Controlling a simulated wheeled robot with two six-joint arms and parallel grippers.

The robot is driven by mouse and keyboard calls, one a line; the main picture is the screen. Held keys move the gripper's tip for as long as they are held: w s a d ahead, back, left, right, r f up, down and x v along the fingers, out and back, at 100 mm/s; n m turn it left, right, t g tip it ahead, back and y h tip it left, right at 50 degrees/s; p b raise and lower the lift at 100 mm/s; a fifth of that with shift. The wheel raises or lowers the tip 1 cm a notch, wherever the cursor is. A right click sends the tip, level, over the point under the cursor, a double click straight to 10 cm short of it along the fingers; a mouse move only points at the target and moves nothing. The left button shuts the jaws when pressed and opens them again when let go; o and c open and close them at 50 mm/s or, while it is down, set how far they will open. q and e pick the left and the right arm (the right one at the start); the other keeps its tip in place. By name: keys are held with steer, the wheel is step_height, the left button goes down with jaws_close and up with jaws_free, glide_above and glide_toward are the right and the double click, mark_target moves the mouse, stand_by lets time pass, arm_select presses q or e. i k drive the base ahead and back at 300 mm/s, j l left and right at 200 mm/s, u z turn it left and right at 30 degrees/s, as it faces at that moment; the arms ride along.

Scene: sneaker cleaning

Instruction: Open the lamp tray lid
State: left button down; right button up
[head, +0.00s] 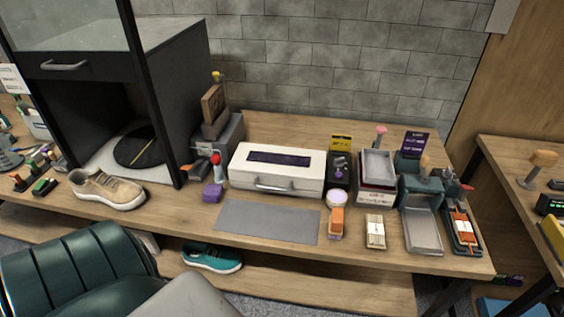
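A white box with a dark purple label on top (277,158) stands on the wooden bench near the wall; I take it to be the lamp tray, though I cannot read its label. Its lid looks shut. A metal handle (274,187) runs along its front face. The inside of the box is hidden. Neither of my grippers is in view.
A grey mat (268,222) lies bare in front of the box. A purple block (213,193) is left of it; a round tub (337,198) and orange brush (337,221) are at right. A tan sneaker (108,188) sits left, by a black cabinet (172,100).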

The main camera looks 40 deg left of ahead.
mark_target(291, 168)
steer(key=u, duration=1.4)
